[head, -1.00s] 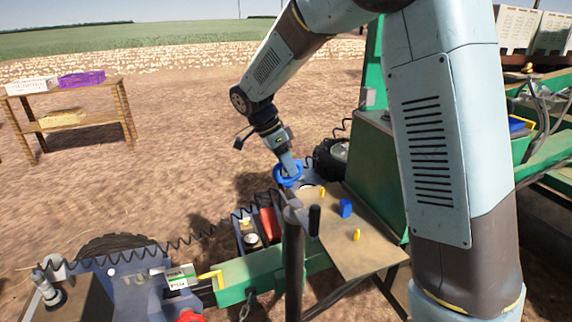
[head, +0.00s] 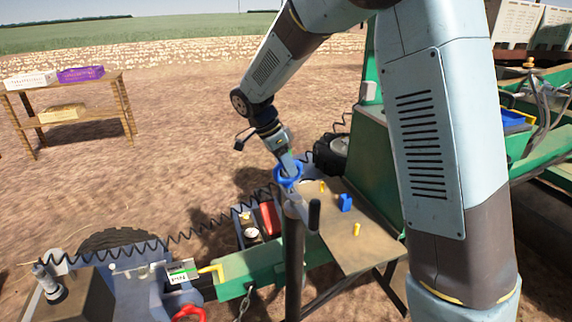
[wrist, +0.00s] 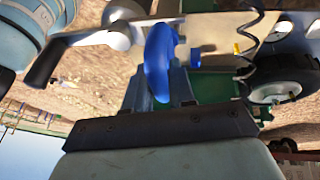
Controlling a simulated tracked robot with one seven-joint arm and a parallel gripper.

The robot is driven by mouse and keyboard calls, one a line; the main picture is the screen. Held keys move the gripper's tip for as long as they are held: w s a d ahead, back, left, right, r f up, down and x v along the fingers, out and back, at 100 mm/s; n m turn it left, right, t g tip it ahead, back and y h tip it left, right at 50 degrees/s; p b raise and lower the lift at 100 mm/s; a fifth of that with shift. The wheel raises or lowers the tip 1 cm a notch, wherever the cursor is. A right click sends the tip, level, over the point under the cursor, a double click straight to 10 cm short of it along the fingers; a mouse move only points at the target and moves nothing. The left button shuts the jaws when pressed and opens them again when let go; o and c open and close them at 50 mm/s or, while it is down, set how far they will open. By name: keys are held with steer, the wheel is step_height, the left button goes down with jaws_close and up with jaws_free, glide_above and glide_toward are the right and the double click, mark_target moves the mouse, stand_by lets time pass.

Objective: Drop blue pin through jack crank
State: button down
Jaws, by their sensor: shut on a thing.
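My gripper (head: 290,172) is shut on a blue ring-shaped piece, the blue pin (head: 284,181), just behind the top of the jack post. In the wrist view, the blue pin (wrist: 157,62) stands up between my fingers (wrist: 160,88). The jack crank (head: 314,216) has a dark handle grip and sits on top of the dark upright post. In the wrist view, the crank's grey arm and dark handle (wrist: 42,68) lie to the left of the blue pin. The wrist view cannot show clearly whether the pin touches the crank; its lower part is hidden.
A table (head: 365,250) right of the post holds a blue block (head: 346,203) and small yellow pieces (head: 356,229). A coiled black cable (head: 165,243) runs left of the jack. A green machine body (head: 382,155) and a wheel (head: 330,153) stand behind. A wooden shelf (head: 70,128) is far left.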

steer(key=shift+f, duration=0.15)
steer(key=c, duration=0.9)
jaws_free()
steer(key=shift+o, duration=0.6)
steer(key=o, duration=0.3)
steer(key=shift+r, duration=3.55)
